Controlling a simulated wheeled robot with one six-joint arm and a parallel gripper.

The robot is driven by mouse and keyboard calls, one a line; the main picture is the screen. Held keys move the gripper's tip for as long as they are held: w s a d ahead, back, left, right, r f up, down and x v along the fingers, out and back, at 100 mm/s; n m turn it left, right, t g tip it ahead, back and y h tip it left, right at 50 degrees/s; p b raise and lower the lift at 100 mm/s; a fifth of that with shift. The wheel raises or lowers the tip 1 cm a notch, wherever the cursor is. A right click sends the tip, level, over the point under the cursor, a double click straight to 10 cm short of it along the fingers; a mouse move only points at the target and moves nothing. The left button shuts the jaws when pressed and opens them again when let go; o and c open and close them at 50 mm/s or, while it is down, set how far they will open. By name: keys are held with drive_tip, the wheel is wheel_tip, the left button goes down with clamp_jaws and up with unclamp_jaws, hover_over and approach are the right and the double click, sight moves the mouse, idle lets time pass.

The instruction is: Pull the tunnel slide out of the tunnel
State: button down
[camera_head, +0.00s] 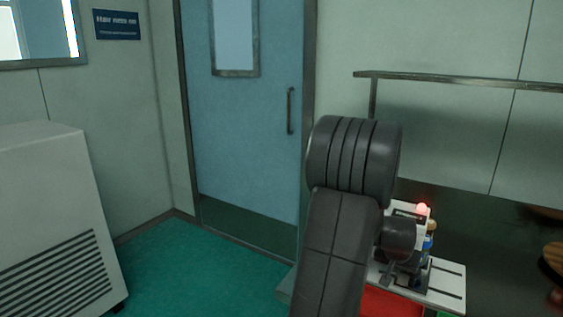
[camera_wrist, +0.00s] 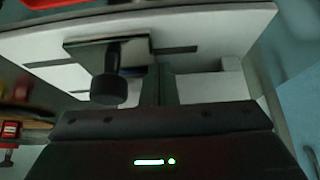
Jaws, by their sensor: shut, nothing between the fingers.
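My gripper (camera_wrist: 159,72) is shut and empty; its narrow dark fingers reach up the middle of the wrist view from the black gripper body. A white slotted surface (camera_wrist: 205,40) lies beyond them. A round black knob (camera_wrist: 108,88) on a short stem stands just left of the fingers, apart from them, in front of a grey plate (camera_wrist: 82,48). I cannot tell for certain which part is the tunnel slide or the tunnel.
A red light (camera_head: 422,209) glows on the machine. A red tray (camera_head: 390,303) lies at its front. A blue door (camera_head: 245,130) and a white cabinet (camera_head: 50,210) stand to the left, with clear green floor (camera_head: 200,265) between. A rail (camera_head: 460,81) crosses the right wall.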

sight(426, 281)
drive_tip(key=shift+d, duration=0.1)
drive_tip(key=shift+s+d+p, duration=0.3)
drive_tip(key=shift+s+d, duration=0.15)
drive_tip(key=shift+d, duration=0.25)
drive_tip(key=shift+s+d+p, duration=0.25)
drive_tip(key=shift+s+d, duration=0.2)
drive_tip(key=shift+d, duration=0.25)
drive_tip(key=shift+s+d+p, duration=0.3)
drive_tip(key=shift+s+d, duration=0.15)
drive_tip(key=shift+d, duration=0.25)
drive_tip(key=shift+s+d+b, duration=0.15)
drive_tip(key=shift+s+d, duration=0.3)
drive_tip(key=shift+d, duration=0.25)
drive_tip(key=shift+s+d+b, duration=0.2)
drive_tip(key=shift+s+d, duration=0.2)
drive_tip(key=shift+d, duration=0.3)
drive_tip(key=shift+s+d+b, duration=0.15)
drive_tip(key=shift+s+d, duration=0.3)
drive_tip(key=shift+d, duration=0.25)
drive_tip(key=shift+w+a, duration=0.1)
drive_tip(key=shift+a, duration=0.05)
drive_tip(key=shift+w+a, duration=0.25)
drive_tip(key=shift+a, duration=0.15)
drive_tip(key=shift+r, duration=0.1)
drive_tip(key=p+v, duration=0.4)
drive_tip(key=v, duration=0.5)
